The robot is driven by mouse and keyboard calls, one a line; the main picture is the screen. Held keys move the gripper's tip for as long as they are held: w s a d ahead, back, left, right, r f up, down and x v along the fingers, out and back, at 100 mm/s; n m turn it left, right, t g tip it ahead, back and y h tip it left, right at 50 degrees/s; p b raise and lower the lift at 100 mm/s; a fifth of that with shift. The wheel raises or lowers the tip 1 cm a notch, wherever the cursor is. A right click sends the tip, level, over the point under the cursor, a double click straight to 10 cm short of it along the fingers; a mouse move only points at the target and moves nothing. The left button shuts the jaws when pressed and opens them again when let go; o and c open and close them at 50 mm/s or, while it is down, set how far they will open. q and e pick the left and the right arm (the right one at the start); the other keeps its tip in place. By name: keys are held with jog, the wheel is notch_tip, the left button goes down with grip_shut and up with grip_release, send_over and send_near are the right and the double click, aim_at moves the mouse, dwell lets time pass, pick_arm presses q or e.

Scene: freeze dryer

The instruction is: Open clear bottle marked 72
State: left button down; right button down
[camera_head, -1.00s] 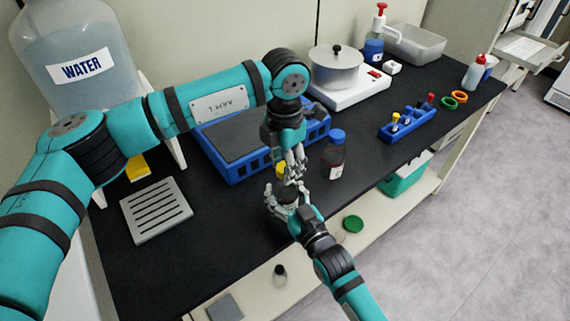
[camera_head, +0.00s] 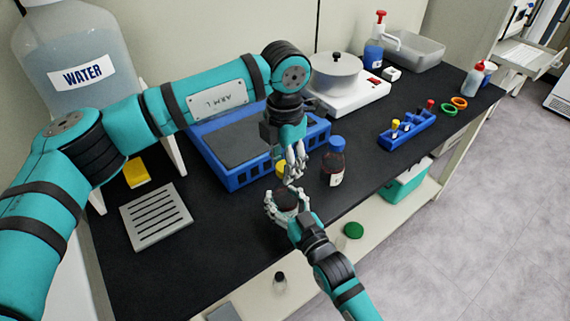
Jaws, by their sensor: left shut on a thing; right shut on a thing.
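My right gripper (camera_head: 284,201) is shut on a small dark-looking object (camera_head: 287,197), low over the front part of the black bench. The fingers cover most of it, and no marking 72 is readable. My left gripper (camera_head: 292,175) points down just above it, with its fingers closed together. What it holds is hidden by the fingers. A yellow cap-like piece (camera_head: 281,168) shows just left of the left fingers; I cannot tell if it is held or stands behind. A dark bottle with a blue cap (camera_head: 334,162) stands upright to the right, with an unreadable label.
A blue crate (camera_head: 232,181) stands behind the grippers. A slotted grey plate (camera_head: 157,216) lies left. A blue rack (camera_head: 408,131) with small vials, and green and orange rings (camera_head: 459,103), are right. A green lid (camera_head: 353,230) lies on the lower shelf.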

pick_arm(q)
notch_tip(320, 180, up, 4)
jog(key=shift+f, duration=0.25)
pick_arm(e)
jog(key=shift+c, duration=1.5)
grip_release()
jog(key=shift+s, duration=0.1)
